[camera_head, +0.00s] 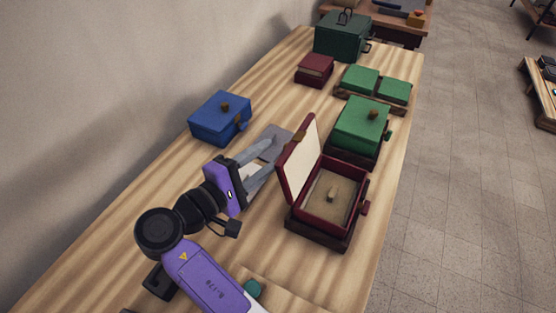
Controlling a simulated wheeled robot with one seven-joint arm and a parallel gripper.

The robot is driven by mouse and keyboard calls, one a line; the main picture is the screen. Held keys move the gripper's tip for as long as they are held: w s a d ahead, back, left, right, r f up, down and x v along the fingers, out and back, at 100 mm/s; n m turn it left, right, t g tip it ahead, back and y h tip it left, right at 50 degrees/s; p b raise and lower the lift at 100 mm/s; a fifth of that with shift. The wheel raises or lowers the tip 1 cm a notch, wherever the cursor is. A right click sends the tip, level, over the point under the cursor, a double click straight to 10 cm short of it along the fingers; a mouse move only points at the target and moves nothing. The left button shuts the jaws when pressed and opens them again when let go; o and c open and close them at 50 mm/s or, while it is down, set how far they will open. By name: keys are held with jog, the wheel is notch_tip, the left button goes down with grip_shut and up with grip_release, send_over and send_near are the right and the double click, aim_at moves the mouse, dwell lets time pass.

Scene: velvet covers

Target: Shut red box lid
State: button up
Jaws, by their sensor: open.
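The red box (318,235) stands on the wooden table with its lid (298,160) raised, hinged on the left side and standing nearly upright. Its pale lining faces the open box. A small tan object (332,194) lies inside on the brown floor of the box. My gripper (271,158) is open and empty, with grey fingers, to the left of the raised lid on its outer side. The fingers point up and right in the picture. From this view I cannot tell whether a finger touches the lid.
A blue box (219,118) stands left of my gripper, near the wall. A green box (361,125) stands just behind the red box.

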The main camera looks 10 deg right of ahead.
jog(key=shift+s+d+f+p+x, duration=0.15)
jog(key=shift+p+x, duration=0.15)
jog(key=shift+x, duration=1.5)
jog(key=shift+s+d+f+p+x, duration=0.15)
jog(key=shift+p+x, duration=0.15)
jog(key=shift+x, duration=1.55)
jog(key=shift+a+r, duration=0.1)
grip_shut()
